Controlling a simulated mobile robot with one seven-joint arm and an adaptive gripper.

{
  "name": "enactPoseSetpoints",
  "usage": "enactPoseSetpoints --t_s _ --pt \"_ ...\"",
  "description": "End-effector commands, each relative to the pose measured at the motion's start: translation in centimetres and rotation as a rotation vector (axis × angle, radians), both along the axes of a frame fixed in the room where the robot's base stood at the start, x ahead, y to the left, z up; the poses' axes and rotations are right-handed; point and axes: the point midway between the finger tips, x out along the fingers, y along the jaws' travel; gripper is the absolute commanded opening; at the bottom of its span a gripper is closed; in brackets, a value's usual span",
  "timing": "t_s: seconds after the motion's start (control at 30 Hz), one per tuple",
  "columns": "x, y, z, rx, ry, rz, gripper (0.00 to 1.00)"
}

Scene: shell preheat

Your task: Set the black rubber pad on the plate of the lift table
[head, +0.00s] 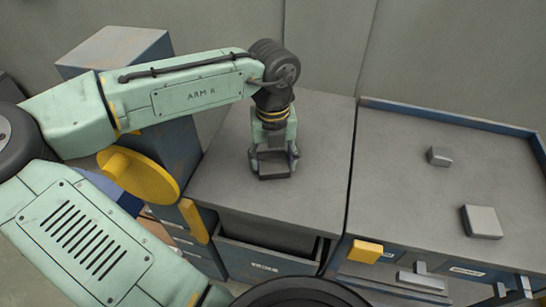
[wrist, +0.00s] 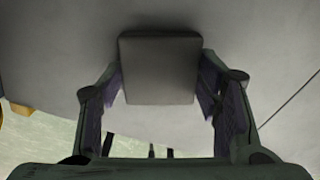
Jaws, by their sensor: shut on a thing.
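My gripper (head: 274,160) points down over the grey bench top and is shut on the black rubber pad (head: 274,173), a dark square slab. In the wrist view the pad (wrist: 160,68) sits between the two fingers (wrist: 162,85), with its far part extending beyond them. I cannot tell whether the pad touches the bench top or hangs just above it. I cannot make out the lift table or its plate in either view.
The grey bench top (head: 325,145) is clear around my gripper. Below its front edge is an open drawer (head: 268,262). At right, a blue-rimmed bench (head: 405,185) holds a small grey block (head: 439,156) and a larger pale block (head: 482,222). A tall cabinet (head: 115,48) stands left.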

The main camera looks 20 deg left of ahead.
Motion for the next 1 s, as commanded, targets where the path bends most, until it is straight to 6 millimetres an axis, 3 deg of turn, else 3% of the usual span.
enactPoseSetpoints --t_s 0.1,0.13,0.4,0.8,1.0 --pt "0.0 0.0 -0.4 -0.003 0.001 0.000 0.27" --pt "0.0 0.0 -0.3 0.000 0.001 0.000 0.60" --pt "0.0 0.0 -0.3 0.000 0.001 0.000 0.78" --pt "0.0 0.0 0.1 0.002 0.000 0.000 0.78" --pt "0.0 0.0 3.5 -0.002 -0.002 0.000 0.78"
